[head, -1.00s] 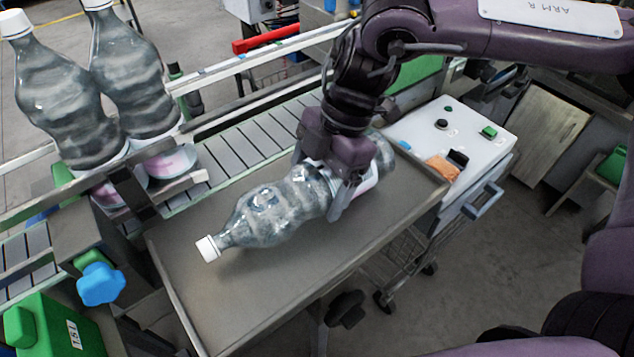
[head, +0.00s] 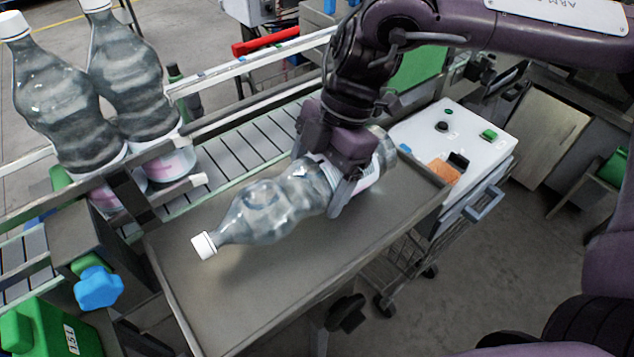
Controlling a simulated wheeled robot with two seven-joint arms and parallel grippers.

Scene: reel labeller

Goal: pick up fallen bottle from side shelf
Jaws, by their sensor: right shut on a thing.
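The fallen bottle (head: 270,211) is clear with a white cap and a pale label. It lies on its side, cap to the lower left, over the grey side shelf (head: 265,300). My right gripper (head: 345,190) is shut on the bottle around its label part, coming from above. A soft shadow shows under the cap end, so that end seems a little off the shelf; I cannot tell whether the base end touches. The far fingertip is hidden behind the bottle. My left gripper is not in view.
Two upright bottles (head: 62,95) stand on the conveyor (head: 245,150) at the left, behind guide rails. A white control box (head: 455,140) with buttons is at the right of the shelf. A blue knob (head: 98,287) and a green container (head: 50,330) are at lower left.

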